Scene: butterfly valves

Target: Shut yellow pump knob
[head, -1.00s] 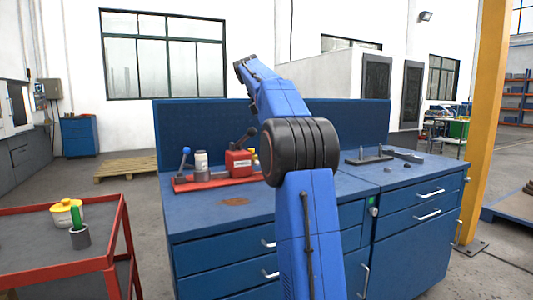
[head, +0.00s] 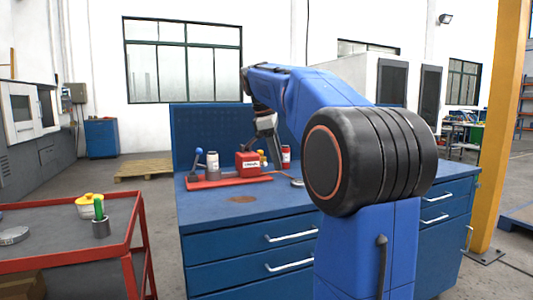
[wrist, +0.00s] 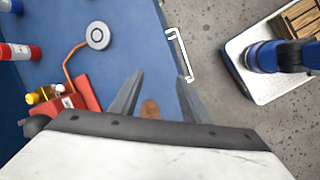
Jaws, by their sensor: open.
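My gripper (wrist: 160,76) is open and empty in the wrist view, its two fingers over the blue bench top. In the head view my gripper (head: 272,145) hangs just beside and above the red box (head: 247,163). A small yellow item (head: 262,158) shows behind the red box. I cannot make out a yellow pump knob.
The blue workbench (head: 225,212) has a back panel. A red-and-white can (head: 286,157) stands behind the tray.

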